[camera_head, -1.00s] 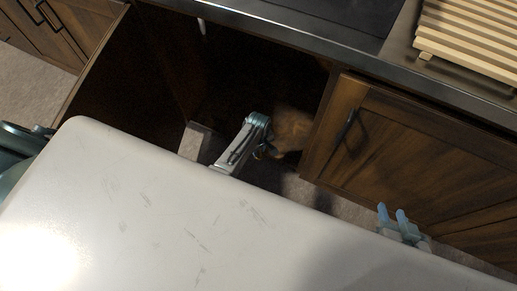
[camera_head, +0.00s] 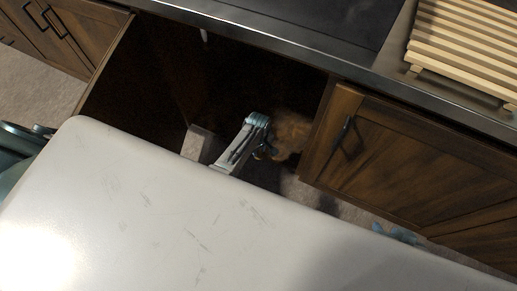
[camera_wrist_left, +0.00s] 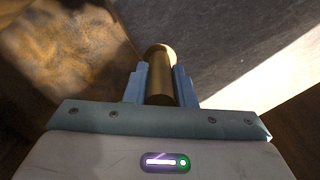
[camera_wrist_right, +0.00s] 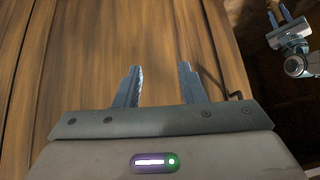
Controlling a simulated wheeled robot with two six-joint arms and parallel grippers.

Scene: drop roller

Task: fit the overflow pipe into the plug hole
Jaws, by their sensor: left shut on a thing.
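My left gripper (camera_head: 264,150) reaches into the dark open cabinet below the counter. In the left wrist view, the left gripper (camera_wrist_left: 160,80) is shut on a brass-coloured cylinder, which I take to be the overflow pipe (camera_wrist_left: 161,90). The pipe's rounded end points away from the wrist, and its lower end is hidden by the gripper body. I cannot make out the plug hole in any view. My right gripper (camera_wrist_right: 158,75) is open and empty, facing the wooden cabinet front. In the head view the right gripper (camera_head: 393,232) is mostly hidden at the bottom right.
A closed cabinet door (camera_head: 400,160) with a dark handle (camera_head: 346,138) stands right of the opening. A slatted wooden rack (camera_head: 465,50) lies on the counter. A tan, blurry thing (camera_head: 291,133) is inside the cabinet beside my left gripper. The cabinet's far interior is dark.

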